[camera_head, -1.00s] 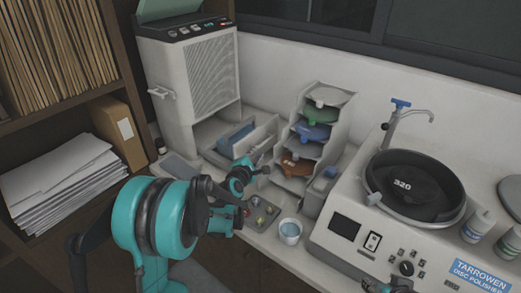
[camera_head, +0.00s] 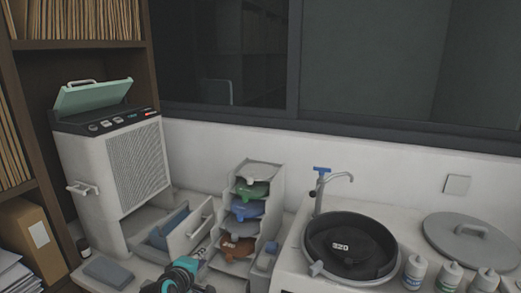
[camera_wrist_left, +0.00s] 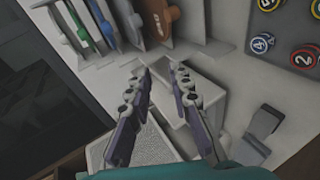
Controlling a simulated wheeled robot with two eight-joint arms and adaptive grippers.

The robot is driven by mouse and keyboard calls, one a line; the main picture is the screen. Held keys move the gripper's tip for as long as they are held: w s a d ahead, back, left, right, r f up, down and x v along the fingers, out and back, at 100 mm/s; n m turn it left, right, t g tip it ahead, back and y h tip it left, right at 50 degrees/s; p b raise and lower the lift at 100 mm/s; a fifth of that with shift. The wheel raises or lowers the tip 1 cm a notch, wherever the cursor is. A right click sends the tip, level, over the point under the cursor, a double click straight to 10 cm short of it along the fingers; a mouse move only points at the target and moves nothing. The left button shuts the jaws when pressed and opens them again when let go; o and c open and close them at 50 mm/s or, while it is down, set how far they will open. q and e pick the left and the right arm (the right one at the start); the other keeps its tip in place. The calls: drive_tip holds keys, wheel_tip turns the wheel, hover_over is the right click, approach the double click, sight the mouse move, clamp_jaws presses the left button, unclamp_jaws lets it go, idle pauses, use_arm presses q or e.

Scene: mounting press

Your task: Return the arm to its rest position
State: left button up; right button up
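My left gripper (camera_head: 182,274) shows at the bottom edge of the head view, with teal and dark parts, and most of the arm is out of frame. In the left wrist view its two fingers (camera_wrist_left: 160,76) stand apart with nothing between them, so it is open and empty. It hangs above the counter, in front of the pulled-out drawer and the rack. My right gripper is in neither view.
A pale machine (camera_head: 139,168) with a raised teal lid (camera_head: 92,94) stands left, its blue-lined drawer (camera_head: 190,232) out. A rack of coloured discs (camera_head: 262,178) and a polisher (camera_head: 291,246) stand right. Numbered round pieces (camera_wrist_left: 263,43) lie near the gripper.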

use_arm(q)
drive_tip(key=s+f+m+g+y, duration=0.1)
drive_tip(key=s+f+m+g, duration=0.1)
drive_tip(key=s+m, duration=0.5)
drive_tip(key=s+f+m+g, duration=0.3)
drive_tip(key=s+m, duration=0.4)
drive_tip(key=s, duration=1.2)
drive_tip(key=shift+d+m+g+y, duration=0.3)
drive_tip(key=shift+d+m+y, duration=0.1)
drive_tip(key=shift+d, duration=0.05)
